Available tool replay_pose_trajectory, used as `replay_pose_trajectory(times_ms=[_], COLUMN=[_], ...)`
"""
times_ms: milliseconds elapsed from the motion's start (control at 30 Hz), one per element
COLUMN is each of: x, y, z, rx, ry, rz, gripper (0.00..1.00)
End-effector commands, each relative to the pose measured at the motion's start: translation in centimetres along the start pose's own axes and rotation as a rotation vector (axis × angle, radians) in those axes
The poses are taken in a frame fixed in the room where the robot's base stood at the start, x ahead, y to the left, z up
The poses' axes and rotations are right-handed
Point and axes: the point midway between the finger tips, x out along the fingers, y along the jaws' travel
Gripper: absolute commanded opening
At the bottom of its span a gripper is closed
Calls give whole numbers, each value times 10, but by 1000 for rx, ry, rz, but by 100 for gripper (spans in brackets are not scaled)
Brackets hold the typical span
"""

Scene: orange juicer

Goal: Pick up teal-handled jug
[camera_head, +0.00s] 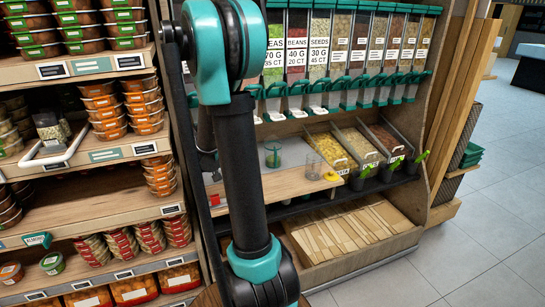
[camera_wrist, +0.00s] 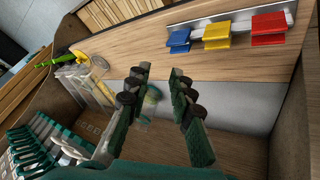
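In the head view a clear jug with teal on it (camera_head: 272,155) stands on the wooden shelf, just right of my arm. In the wrist view a clear vessel with a greenish teal part (camera_wrist: 152,97), likely the same jug, shows between and beyond my gripper's fingers. Its outline is partly hidden by the left finger. My gripper (camera_wrist: 160,74) has its two fingers spread apart, with nothing clearly held between them. I cannot tell how far the jug lies beyond the fingertips. In the head view my arm hides the gripper.
A second clear jug (camera_head: 313,165) with yellow beside it stands to the right; it also shows in the wrist view (camera_wrist: 100,66). Bulk dispensers (camera_head: 345,50) hang above. Open bins (camera_head: 358,145) sit right. Blue, yellow and red clips (camera_wrist: 217,36) line the shelf edge.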

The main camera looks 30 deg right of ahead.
Motion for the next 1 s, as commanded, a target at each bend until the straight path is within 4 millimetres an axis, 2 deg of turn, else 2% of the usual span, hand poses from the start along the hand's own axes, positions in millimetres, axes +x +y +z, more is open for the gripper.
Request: replay_pose_trajectory(times_ms=[33,200,400,500,700,1000], x=[13,51,99,120,148,169], y=[-4,-6,-6,-5,-3,8], z=[-18,-68,-114,-130,-147,-155], rx=[57,263,504,609,752,802], ry=[18,104,242,314,427,468], rz=[45,193,346,404,476,497], gripper=[22,22,22,22,22,22])
